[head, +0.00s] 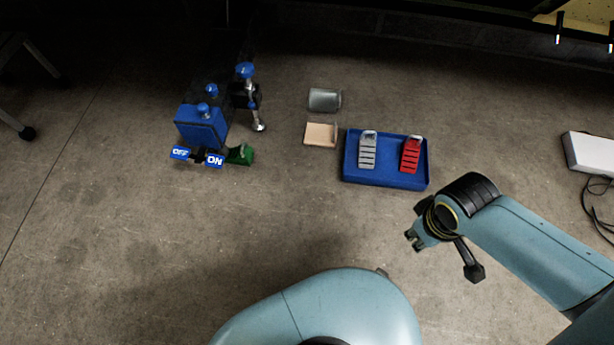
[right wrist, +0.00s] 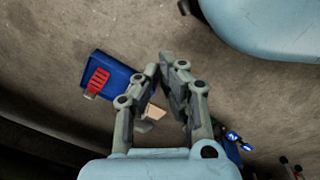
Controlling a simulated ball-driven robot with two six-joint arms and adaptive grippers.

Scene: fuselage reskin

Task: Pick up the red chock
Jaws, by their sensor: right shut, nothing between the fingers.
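The red chock (head: 411,155) lies in the right half of a shallow blue tray (head: 386,181) on the floor. A similar grey chock (head: 367,150) lies in the left half. My right gripper (head: 411,240) is below the tray in the head view, apart from it, shut and empty. In the right wrist view, my right gripper's fingers (right wrist: 163,72) come together at the middle. The red chock (right wrist: 97,80) and the blue tray (right wrist: 117,69) show to their left there. My left gripper is not in view.
Left of the tray are a tan block (head: 320,134) and a grey cylinder (head: 324,100). Further left stands a blue device (head: 201,128) with ON and OFF labels. A white box (head: 590,151) with cables is at the far right. The floor between gripper and tray is clear.

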